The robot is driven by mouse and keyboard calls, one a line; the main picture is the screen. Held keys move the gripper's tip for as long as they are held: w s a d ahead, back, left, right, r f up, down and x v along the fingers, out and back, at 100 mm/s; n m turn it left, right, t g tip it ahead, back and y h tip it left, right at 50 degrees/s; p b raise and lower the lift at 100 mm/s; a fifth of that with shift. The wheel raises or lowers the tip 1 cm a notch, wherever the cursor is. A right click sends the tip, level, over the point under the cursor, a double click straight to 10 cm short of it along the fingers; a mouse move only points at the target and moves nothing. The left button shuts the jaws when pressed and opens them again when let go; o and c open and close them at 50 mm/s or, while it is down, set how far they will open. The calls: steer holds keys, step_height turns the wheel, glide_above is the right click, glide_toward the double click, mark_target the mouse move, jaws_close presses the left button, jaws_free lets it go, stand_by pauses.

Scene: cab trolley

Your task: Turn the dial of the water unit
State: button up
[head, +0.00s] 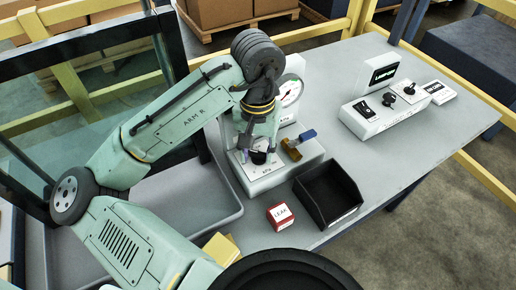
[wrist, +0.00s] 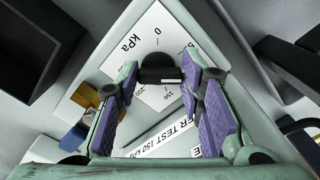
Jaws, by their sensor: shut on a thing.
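The water unit (head: 280,180) is a white box on the grey trolley top, with a round pressure gauge (head: 291,92) standing at its back. Its dial is a black knob (wrist: 160,68) on a white plate marked with a kPa scale, with 0 above the knob in the wrist view. My gripper (wrist: 160,80) points down over the plate, its purple-padded fingers shut on the knob from both sides. In the head view my gripper (head: 259,156) partly hides the knob. A brass valve with a blue handle (head: 298,143) sits on the unit, right of my gripper.
An empty black bin (head: 326,196) and a small red-and-white box marked LEAK (head: 281,216) stand in front of the unit. A grey tray (head: 190,222) lies to the left. A white switch unit (head: 385,112) stands at the right, with clear table between.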

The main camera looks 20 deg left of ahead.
steer(key=m, duration=0.6)
steer(key=shift+w+a+m, duration=0.1)
steer(key=shift+w+m, duration=0.05)
steer(key=shift+m, duration=0.15)
steer(key=m, duration=0.6)
steer(key=shift+w, duration=0.1)
steer(key=shift+m, duration=0.3)
steer(key=o, duration=1.2)
steer(key=shift+c, duration=0.2)
